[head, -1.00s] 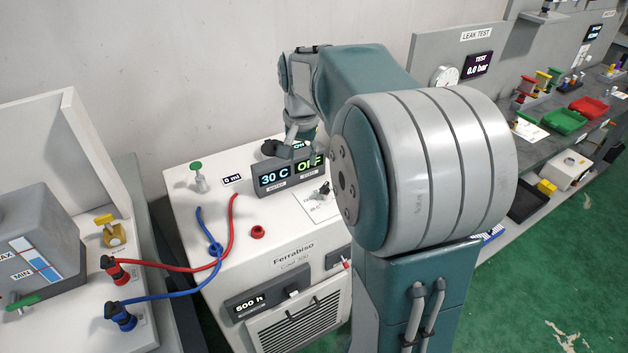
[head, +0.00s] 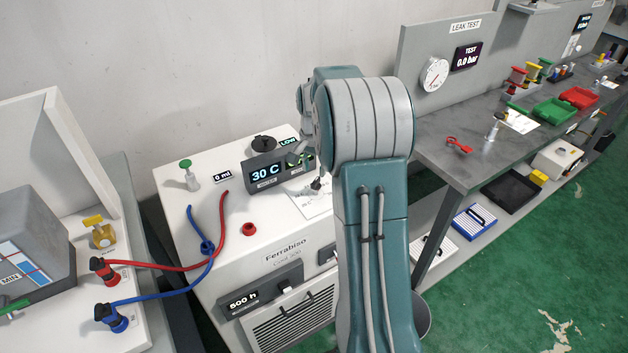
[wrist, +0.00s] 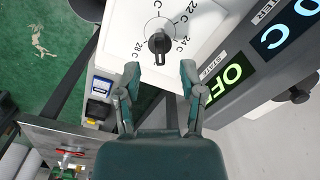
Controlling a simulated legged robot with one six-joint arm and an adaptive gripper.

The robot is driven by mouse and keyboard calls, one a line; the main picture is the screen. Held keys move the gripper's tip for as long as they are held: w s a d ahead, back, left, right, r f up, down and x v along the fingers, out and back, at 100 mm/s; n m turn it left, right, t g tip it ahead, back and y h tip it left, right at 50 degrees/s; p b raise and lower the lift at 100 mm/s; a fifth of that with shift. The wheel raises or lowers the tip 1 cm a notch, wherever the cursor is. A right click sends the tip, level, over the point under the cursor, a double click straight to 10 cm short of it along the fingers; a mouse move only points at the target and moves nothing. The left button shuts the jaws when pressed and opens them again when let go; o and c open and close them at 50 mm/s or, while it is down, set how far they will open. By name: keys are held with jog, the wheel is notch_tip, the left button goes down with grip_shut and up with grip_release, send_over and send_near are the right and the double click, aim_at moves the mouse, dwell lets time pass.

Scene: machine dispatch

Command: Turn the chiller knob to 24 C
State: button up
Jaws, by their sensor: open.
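In the wrist view the black chiller knob (wrist: 159,43) sits in a white dial plate with marks including 22 C, 24 C and 28 C. The knob's slotted end points down in the picture, between the 28 C and 24 C marks. My gripper (wrist: 159,72) is open, with one finger on each side just short of the knob and nothing held. In the head view the chiller (head: 270,222) has a display (head: 266,172) reading 30 C. The status display (wrist: 229,77) reads OFF in the wrist view. My arm hides most of my gripper in the head view.
A black filler cap (head: 263,143) and a LOW display (head: 288,142) are behind the 30 C display. A workbench (head: 462,160) stands right.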

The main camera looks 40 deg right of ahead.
aim_at(314, 182)
notch_tip(314, 182, down, 4)
jog(key=shift+f, duration=0.35)
grip_shut()
